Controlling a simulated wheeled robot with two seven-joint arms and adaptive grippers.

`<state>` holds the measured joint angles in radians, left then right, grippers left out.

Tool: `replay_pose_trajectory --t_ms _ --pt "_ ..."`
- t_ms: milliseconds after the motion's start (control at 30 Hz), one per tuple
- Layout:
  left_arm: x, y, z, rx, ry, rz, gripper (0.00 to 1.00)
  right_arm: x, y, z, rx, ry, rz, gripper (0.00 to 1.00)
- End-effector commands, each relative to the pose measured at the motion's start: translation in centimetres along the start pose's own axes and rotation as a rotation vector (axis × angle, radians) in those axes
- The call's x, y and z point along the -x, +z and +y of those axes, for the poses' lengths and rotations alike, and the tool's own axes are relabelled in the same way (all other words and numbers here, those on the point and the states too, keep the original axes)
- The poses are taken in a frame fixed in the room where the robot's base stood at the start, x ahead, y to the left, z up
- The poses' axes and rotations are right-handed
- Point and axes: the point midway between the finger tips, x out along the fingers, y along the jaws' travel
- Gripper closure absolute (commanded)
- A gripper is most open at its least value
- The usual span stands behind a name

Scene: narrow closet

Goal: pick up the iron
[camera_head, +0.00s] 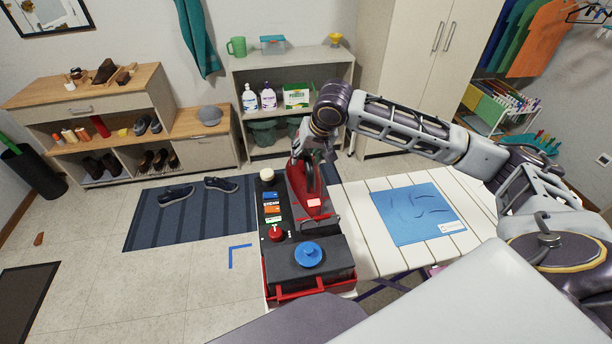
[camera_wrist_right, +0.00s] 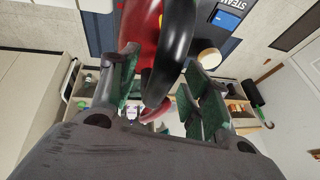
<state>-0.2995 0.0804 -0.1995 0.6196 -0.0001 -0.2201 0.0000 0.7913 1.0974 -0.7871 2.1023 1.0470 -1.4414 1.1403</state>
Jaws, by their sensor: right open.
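The iron (camera_head: 318,211) is red with a dark handle. It rests on a dark and red steam station (camera_head: 297,262) with a blue cap and a red knob. My right gripper (camera_head: 314,158) is at the far end of the iron, reaching down over it. In the right wrist view the gripper (camera_wrist_right: 162,92) has its green-padded fingers apart, one on each side of the iron's black handle (camera_wrist_right: 176,45). Whether the pads touch the handle I cannot tell. In the head view the gripper partly hides the far end of the iron. My left gripper is not in view.
A white slatted table (camera_head: 349,220) with a folded blue cloth (camera_head: 415,212) adjoins the station on the right. Behind stands a shelf (camera_head: 290,61) with bottles and a green box. A striped mat (camera_head: 160,226) with shoes lies left. Open floor is left of the station.

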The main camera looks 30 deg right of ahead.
Motion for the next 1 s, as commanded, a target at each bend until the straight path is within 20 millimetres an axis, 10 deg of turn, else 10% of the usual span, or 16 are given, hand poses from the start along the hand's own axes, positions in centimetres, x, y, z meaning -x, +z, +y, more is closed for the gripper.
replay_pose_trajectory --t_ms 567,1000 --pt "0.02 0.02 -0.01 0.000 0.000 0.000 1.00 -0.58 0.03 -0.02 0.001 -0.001 0.001 0.52" --pt "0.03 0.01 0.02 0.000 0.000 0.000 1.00 -0.40 -0.15 -0.09 0.001 -0.003 0.006 1.00"
